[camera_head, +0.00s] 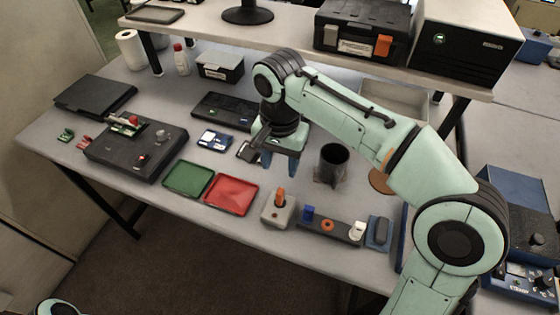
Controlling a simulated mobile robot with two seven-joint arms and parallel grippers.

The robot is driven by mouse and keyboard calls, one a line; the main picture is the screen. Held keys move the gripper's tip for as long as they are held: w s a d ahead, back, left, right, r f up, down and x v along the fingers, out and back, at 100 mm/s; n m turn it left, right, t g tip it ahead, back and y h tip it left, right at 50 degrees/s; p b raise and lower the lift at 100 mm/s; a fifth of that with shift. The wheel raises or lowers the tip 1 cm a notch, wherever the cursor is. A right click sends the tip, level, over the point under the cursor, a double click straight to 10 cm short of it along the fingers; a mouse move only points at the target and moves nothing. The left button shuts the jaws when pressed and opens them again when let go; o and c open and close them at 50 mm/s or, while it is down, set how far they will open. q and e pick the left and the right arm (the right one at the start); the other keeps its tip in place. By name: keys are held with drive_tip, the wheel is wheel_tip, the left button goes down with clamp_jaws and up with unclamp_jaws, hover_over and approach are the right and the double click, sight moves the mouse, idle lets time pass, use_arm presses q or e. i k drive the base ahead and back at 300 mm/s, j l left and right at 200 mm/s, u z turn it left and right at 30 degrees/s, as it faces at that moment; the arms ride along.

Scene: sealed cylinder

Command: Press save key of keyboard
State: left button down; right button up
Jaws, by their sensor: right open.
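A black, flat keyboard-like device (222,109) lies on the table below the shelf, left of my right arm. Its right end is partly hidden by my arm. Its keys are too small to tell apart, so I cannot make out a save key. My right gripper (280,163) points down in front of and to the right of the device, apart from it. Its fingers are open and I see nothing between them. My left gripper is out of view.
A dark cup (333,162) stands just right of the gripper. A small dark device (249,151) lies close on its left. Green (188,178) and red (231,194) trays lie in front. The shelf (290,62) overhangs the back, carrying a black case (362,27).

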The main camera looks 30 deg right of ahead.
sight(243, 121)
drive_tip(key=k, duration=1)
